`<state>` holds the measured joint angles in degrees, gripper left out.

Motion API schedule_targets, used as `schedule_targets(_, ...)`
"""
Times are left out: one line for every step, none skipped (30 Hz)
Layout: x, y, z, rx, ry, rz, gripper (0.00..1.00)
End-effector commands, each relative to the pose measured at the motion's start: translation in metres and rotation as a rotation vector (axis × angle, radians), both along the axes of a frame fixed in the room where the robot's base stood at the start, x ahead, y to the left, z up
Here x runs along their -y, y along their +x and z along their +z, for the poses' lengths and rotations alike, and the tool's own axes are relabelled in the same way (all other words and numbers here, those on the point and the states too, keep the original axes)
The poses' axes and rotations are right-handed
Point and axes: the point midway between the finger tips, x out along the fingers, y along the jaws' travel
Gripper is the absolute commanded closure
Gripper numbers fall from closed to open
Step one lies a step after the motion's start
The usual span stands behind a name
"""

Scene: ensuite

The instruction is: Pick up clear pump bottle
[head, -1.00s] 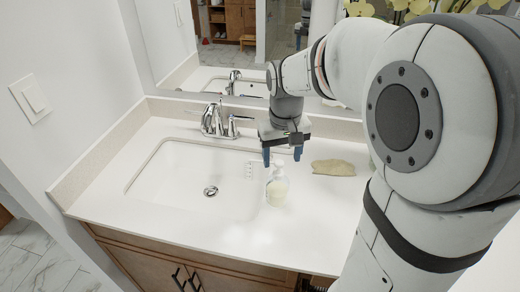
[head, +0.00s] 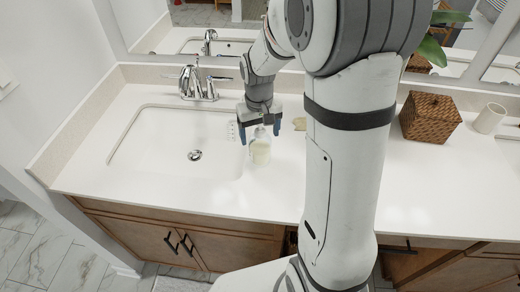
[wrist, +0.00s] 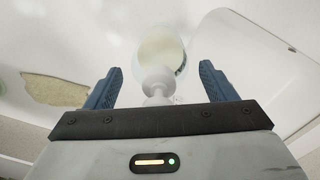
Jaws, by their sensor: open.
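The clear pump bottle (head: 260,151) stands upright on the white counter just right of the sink basin. It holds a pale yellowish liquid. My gripper (head: 260,134) is above it, pointing down, with a blue finger on each side of the bottle's top. In the wrist view the bottle (wrist: 162,55) lies between and beyond the two open fingers, its white pump head nearest the palm. My gripper (wrist: 161,85) is open and empty; I see gaps between both fingers and the bottle.
The sink basin (head: 150,150) with a chrome faucet (head: 198,82) is to the left. A beige flat piece (head: 300,124) lies right of the bottle, partly hidden by my arm. A woven box (head: 430,116) and a white cup (head: 489,118) stand farther right.

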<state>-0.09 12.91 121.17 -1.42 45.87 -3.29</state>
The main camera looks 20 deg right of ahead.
Motion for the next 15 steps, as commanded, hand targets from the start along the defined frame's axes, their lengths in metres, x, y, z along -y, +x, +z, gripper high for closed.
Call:
schedule_targets(0.0,0.0,0.0,0.0,0.0,0.0,0.22)
schedule_targets(0.0,0.0,0.0001,0.0,0.0,0.0,0.22)
schedule_targets(0.0,0.0,0.0001,0.0,0.0,0.0,0.22)
schedule_targets(0.0,0.0,0.0001,0.0,0.0,0.0,0.22)
schedule_targets(0.0,0.0,0.0002,0.0,0.0,0.0,0.25)
schedule_targets(0.0,0.0001,0.0002,0.0,0.0,0.0,0.28)
schedule_targets(0.0,0.0,0.0002,0.0,0.0,0.0,0.3)
schedule_targets(0.0,0.0001,0.0003,0.0,0.0,0.0,0.33)
schedule_targets(-0.0001,0.0001,0.0003,0.0,0.0,0.0,0.36)
schedule_targets(-0.0001,0.0,0.0003,0.0,0.0,0.0,0.39)
schedule_targets(-0.0001,0.0001,0.0004,0.001,0.0,0.0,0.41)
schedule_targets(-0.0001,0.0001,0.0004,0.001,0.0,0.0,0.44)
schedule_targets(-0.0001,0.0001,0.0004,0.001,0.0,0.0,0.47)
schedule_targets(-0.0001,0.0001,0.0004,0.001,0.0,0.0,0.49)
schedule_targets(-0.0001,0.0001,0.0004,0.001,0.0,0.0,0.53)
